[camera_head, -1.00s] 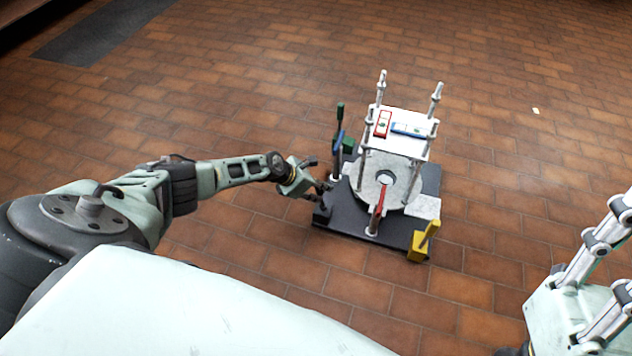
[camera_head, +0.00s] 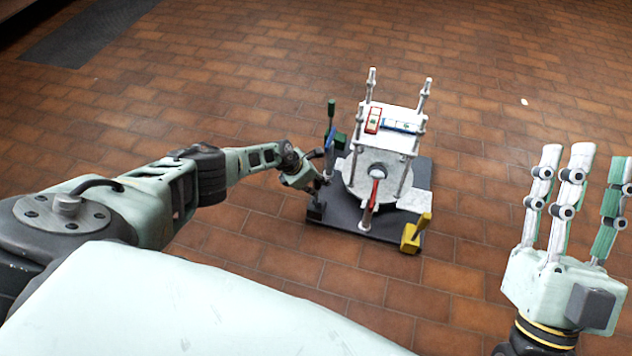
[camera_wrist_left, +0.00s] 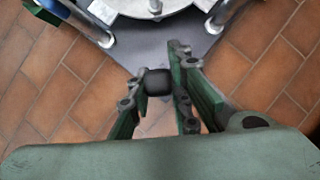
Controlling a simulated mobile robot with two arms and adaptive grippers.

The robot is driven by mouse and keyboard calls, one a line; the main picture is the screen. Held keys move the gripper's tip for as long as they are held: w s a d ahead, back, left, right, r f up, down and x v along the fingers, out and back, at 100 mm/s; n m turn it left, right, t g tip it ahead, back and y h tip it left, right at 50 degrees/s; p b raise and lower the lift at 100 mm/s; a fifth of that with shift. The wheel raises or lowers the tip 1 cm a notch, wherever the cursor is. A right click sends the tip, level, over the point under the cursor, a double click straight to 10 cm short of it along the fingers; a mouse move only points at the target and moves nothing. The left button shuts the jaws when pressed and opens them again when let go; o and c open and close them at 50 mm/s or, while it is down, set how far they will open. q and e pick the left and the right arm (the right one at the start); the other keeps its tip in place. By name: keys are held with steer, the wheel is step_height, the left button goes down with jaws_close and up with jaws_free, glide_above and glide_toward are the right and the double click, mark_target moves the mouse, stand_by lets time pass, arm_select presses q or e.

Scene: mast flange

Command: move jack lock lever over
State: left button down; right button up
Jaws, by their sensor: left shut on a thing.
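The mast flange rig stands on a dark base plate (camera_head: 345,232) on the floor. A short black lever or knob with a black block (camera_head: 315,212) at its foot is at the plate's left front corner. My left gripper (camera_head: 319,183) is at this corner. In the left wrist view its fingers (camera_wrist_left: 158,90) are shut on the dark knob (camera_wrist_left: 157,82). No label shows which lever is the jack lock. Other levers are green (camera_head: 331,110), blue (camera_head: 329,142), red (camera_head: 373,192) and yellow (camera_head: 420,228). My right gripper (camera_head: 572,165) is open and empty, fingers upright, well right of the rig.
A white top plate (camera_head: 393,140) on upright rods carries a red-framed and a blue level. A grey round flange (camera_head: 355,180) lies below it. A dark mat (camera_head: 85,30) lies at the back left.

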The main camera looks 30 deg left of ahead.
arm_select(q)
steer(key=shift+w, duration=0.1)
steer(key=c, duration=1.6)
jaws_free()
steer(key=shift+r, duration=0.1)
steer(key=shift+a+r, duration=0.25)
steer(key=shift+r, duration=0.15)
steer(key=v, duration=1.1)
steer(key=shift+s+d+f, duration=0.1)
steer(key=shift+s+d, duration=0.05)
steer(key=shift+s, duration=0.05)
